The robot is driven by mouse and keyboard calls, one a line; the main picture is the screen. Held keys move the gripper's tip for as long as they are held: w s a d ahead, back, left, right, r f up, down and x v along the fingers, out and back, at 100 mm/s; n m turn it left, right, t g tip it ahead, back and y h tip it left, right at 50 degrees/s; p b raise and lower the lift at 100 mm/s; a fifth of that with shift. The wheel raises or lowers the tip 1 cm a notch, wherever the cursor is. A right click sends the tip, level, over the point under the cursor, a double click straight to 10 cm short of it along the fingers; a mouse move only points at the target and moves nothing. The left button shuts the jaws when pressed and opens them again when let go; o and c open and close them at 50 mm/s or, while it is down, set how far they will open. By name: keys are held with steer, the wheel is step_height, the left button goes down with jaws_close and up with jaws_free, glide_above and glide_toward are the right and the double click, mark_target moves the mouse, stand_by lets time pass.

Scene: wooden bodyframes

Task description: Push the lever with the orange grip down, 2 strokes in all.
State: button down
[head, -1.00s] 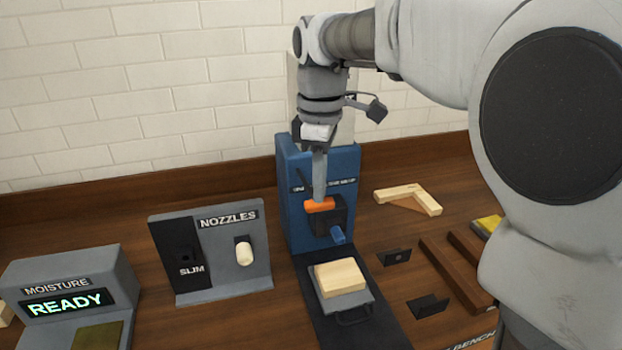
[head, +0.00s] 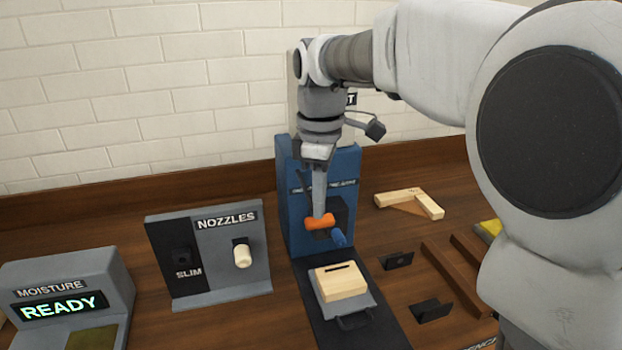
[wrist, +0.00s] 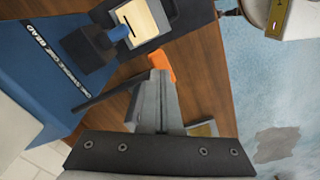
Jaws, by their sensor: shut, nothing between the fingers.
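The lever's orange grip (head: 320,221) sits in front of the blue machine (head: 297,200), just above its blue nozzle (head: 339,238). My gripper (head: 319,212) is shut and empty, pointing down, with its fingertips at the top of the orange grip; they appear to touch it. In the wrist view the orange grip (wrist: 161,61) shows just past the shut fingers (wrist: 155,85), which hide part of it. The dark lever arm (wrist: 105,93) runs beside them. A light wooden block (head: 341,284) with a dark slot in its top lies under the nozzle.
A nozzle stand (head: 210,255) and a moisture meter (head: 65,295) reading READY stand to the left. Dark brackets (head: 431,310), brown strips (head: 452,275) and a wooden corner joint (head: 410,202) lie to the right. A tiled wall is behind.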

steer(key=shift+r+p, duration=3)
steer(key=shift+r, duration=0.25)
steer(key=shift+f, duration=0.15)
steer(key=shift+f+b, duration=2.3)
steer(key=shift+f, duration=1)
steer(key=shift+r+p, duration=3.2)
steer(key=shift+r, duration=0.2)
step_height(320, 180, up, 5)
steer(key=p, duration=0.4)
